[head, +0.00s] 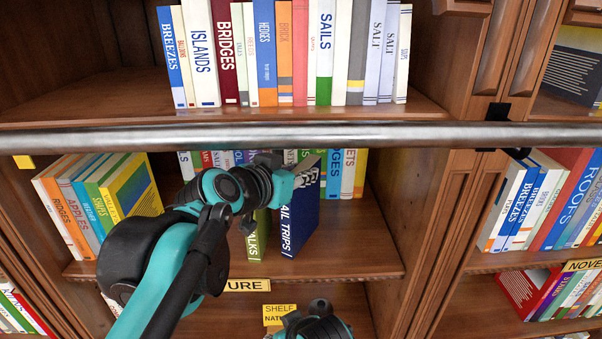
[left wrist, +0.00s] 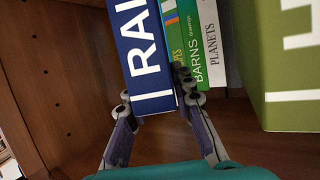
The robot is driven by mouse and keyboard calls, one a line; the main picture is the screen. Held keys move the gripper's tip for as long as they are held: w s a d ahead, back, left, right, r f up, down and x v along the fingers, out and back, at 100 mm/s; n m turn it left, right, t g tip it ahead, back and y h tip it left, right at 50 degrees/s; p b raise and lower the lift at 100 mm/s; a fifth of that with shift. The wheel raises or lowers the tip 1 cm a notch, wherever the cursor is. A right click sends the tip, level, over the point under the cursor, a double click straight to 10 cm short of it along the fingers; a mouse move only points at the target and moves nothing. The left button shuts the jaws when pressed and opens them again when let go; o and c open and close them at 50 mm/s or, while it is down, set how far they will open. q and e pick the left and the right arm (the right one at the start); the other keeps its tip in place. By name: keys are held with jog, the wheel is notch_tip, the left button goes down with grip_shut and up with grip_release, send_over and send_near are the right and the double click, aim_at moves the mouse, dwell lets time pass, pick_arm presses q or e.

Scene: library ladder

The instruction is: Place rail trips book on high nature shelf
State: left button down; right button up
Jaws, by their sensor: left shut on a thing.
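The blue RAIL TRIPS book (head: 305,222) stands slightly tilted in the middle shelf bay, with its spine facing me. My left gripper (head: 306,176) is at the upper part of this book, partly hidden by my own wrist. In the left wrist view, the gripper's two fingers (left wrist: 158,106) lie on either side of the blue book (left wrist: 145,55) and are shut on it. My right gripper cannot be made out; only a dark and teal arm part shows at the bottom.
A green book (head: 257,236) stands just left of the blue one; BARNS (left wrist: 195,65) and PLANETS (left wrist: 211,50) stand behind. A metal rail (head: 420,135) crosses in front of the shelves. A full book row (head: 325,50) stands above. Bare shelf lies right of the blue book.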

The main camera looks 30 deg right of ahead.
pick_arm(q)
jog(key=shift+w+d+f, duration=0.1)
jog(key=shift+d, duration=0.05)
jog(key=c, duration=1.4)
grip_release()
jog(key=shift+o, duration=0.5)
jog(key=shift+a, duration=0.25)
jog(key=shift+d, duration=0.1)
jog(key=b+v, duration=0.2)
jog(key=v, duration=1)
